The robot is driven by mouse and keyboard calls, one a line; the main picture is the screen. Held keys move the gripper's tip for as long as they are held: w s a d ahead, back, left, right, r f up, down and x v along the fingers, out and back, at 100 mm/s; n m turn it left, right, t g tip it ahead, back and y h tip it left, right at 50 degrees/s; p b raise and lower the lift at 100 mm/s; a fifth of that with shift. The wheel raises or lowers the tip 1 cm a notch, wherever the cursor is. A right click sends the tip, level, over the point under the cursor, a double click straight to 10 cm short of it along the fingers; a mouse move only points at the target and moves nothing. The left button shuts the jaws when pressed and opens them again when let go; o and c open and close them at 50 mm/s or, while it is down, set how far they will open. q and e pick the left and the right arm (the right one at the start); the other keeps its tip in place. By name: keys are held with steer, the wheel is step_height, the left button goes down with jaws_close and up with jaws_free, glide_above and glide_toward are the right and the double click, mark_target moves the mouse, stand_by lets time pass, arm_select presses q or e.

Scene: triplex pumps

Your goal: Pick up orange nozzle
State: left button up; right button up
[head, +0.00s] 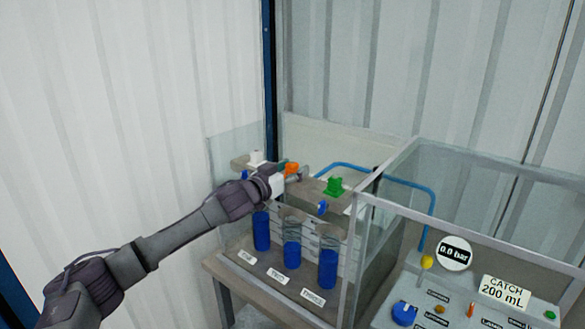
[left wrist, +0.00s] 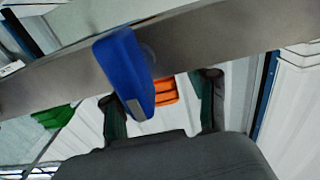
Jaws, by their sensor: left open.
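The orange nozzle (head: 291,168) stands on the grey-brown ledge above the blue cylinders. In the left wrist view the orange nozzle (left wrist: 166,91) shows between my two fingers, partly covered by a blue handle-like part (left wrist: 124,68). My left gripper (head: 290,177) is open and close to the orange nozzle in the head view. In the left wrist view its fingers (left wrist: 163,100) are spread apart. I cannot tell whether they touch the nozzle. My right gripper is not in view.
A green nozzle (head: 334,186) sits right of the orange one, and a white piece (head: 256,156) sits left. Cylinders with blue liquid (head: 291,255) stand below the ledge. A clear-walled box (head: 465,215) and a control panel with a gauge (head: 454,253) are at right.

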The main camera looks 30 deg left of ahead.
arm_select(q)
jaws_close()
stand_by(0.3)
